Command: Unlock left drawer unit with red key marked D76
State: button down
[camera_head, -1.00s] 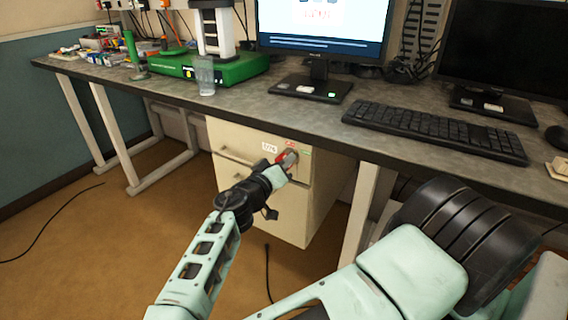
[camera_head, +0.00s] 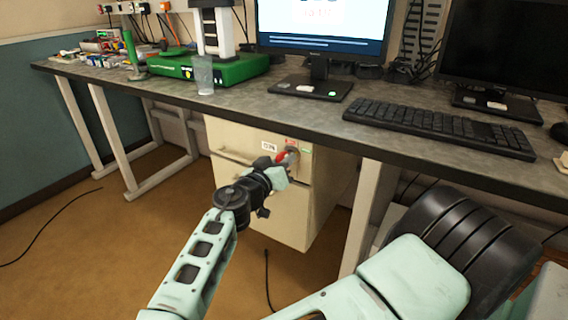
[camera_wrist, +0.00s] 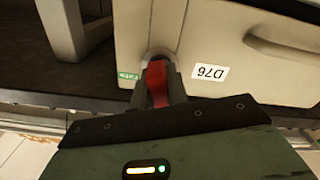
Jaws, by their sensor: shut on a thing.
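The cream drawer unit (camera_head: 235,135) stands under the desk; its front also shows in the wrist view (camera_wrist: 215,30), turned upside down. A white label reading D76 (camera_wrist: 210,72) is on it, beside the round metal lock (camera_wrist: 159,54). My gripper (camera_wrist: 157,90) is shut on the red key (camera_wrist: 157,78), which points at the lock and appears to meet it. The key's tip is hidden, so how deep it sits cannot be told. In the head view the red key (camera_head: 282,158) shows at the upper right of the unit's front.
The desk (camera_head: 250,110) overhangs the unit closely. A desk leg (camera_head: 362,215) stands to its right. A drawer handle (camera_wrist: 290,47) is near the label. A keyboard (camera_head: 435,125), a glass (camera_head: 205,75) and a green device (camera_head: 180,66) stand on the desk. Floor at left is mostly clear.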

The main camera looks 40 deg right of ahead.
jog(key=shift+f, duration=0.1)
dwell(0.3)
jog(key=c, duration=0.8)
grip_release()
jog(key=shift+o, duration=0.2)
jog(key=shift+a, duration=0.1)
jog(key=b+v, duration=0.2)
jog(key=v, duration=0.6)
jog(key=shift+a+b, duration=0.3)
jog(key=shift+a, duration=0.1)
jog(key=shift+s, duration=0.2)
